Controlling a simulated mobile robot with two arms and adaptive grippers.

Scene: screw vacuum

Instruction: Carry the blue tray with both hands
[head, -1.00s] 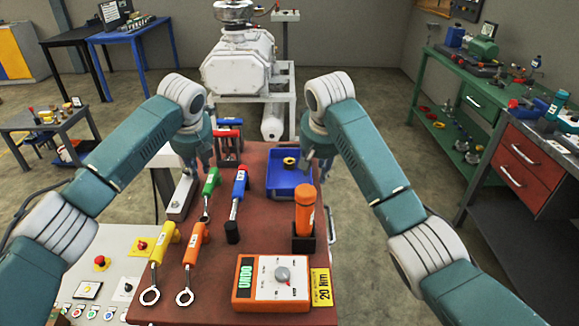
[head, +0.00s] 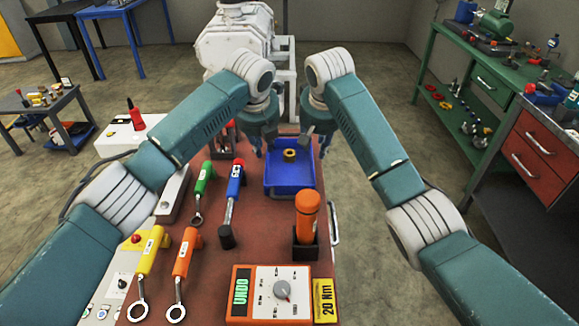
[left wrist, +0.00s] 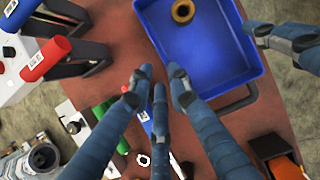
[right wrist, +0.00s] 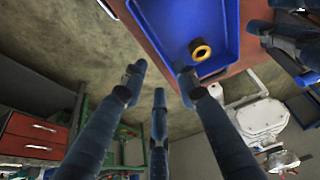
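The blue tray (head: 290,185) sits on the far right part of the red-brown bench top, with a brass ring-like part (head: 290,155) inside it. The tray also shows in the left wrist view (left wrist: 205,60) and in the right wrist view (right wrist: 175,20). My left gripper (head: 262,143) is above the tray's left side. Its fingers are spread and empty in the left wrist view (left wrist: 158,82). My right gripper (head: 325,142) is by the tray's right side. Its fingers are spread and empty in the right wrist view (right wrist: 158,84). I see no contact with the tray.
An orange tool in a dark holder (head: 306,220) stands in front of the tray. Green and blue-handled tools (head: 234,185) lie to its left. An orange meter (head: 268,292) is at the near edge. A white pump (head: 238,45) stands behind the bench.

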